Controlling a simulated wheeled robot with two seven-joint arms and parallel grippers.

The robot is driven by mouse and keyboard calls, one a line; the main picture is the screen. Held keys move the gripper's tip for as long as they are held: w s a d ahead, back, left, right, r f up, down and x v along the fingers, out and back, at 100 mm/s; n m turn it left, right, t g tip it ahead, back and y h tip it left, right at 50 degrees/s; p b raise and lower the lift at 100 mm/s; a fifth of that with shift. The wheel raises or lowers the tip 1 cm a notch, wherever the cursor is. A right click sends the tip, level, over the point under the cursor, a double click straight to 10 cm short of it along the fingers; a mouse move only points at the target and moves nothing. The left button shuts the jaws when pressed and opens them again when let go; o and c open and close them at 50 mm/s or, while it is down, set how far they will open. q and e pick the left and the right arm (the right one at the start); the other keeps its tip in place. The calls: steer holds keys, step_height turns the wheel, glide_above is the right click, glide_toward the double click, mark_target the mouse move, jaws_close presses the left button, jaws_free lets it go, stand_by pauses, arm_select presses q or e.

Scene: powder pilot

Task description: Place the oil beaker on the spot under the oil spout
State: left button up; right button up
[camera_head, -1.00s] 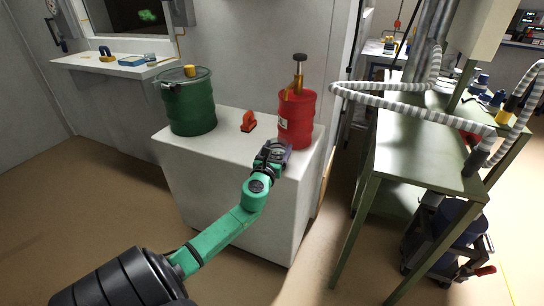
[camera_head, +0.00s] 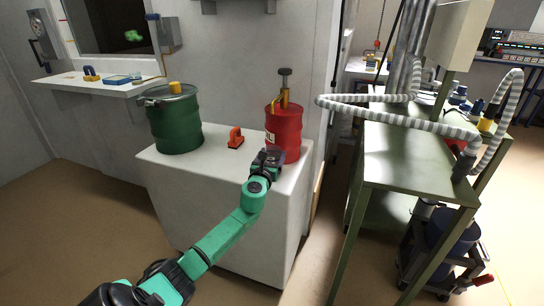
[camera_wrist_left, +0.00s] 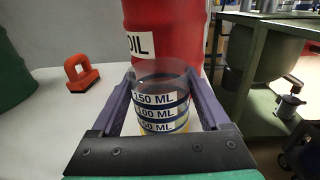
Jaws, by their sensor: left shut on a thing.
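My left gripper (camera_head: 268,157) is shut on the oil beaker (camera_wrist_left: 160,100), a clear cup with dark bands and white 150, 100 and 50 ML labels. In the left wrist view the beaker stands upright between the two fingers, in front of the red drum marked OIL (camera_wrist_left: 165,38). In the head view the gripper hides the beaker, at the lower left front of the red drum (camera_head: 286,135). A yellow pipe (camera_head: 284,98) and a pump top rise from the drum. The spout's outlet and the spot under it cannot be made out. My right gripper is not in view.
The drums stand on a white block (camera_head: 220,163). A green drum (camera_head: 173,125) is at its left, with an orange-red handled thing (camera_head: 236,138) between. A green metal bench (camera_head: 405,160) with a striped hose (camera_head: 400,120) stands at the right.

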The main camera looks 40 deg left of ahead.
arm_select(q)
steer(key=shift+f+b, duration=0.5)
steer(key=shift+f, duration=0.05)
steer(key=o, duration=1.3)
steer(key=shift+c, duration=0.2)
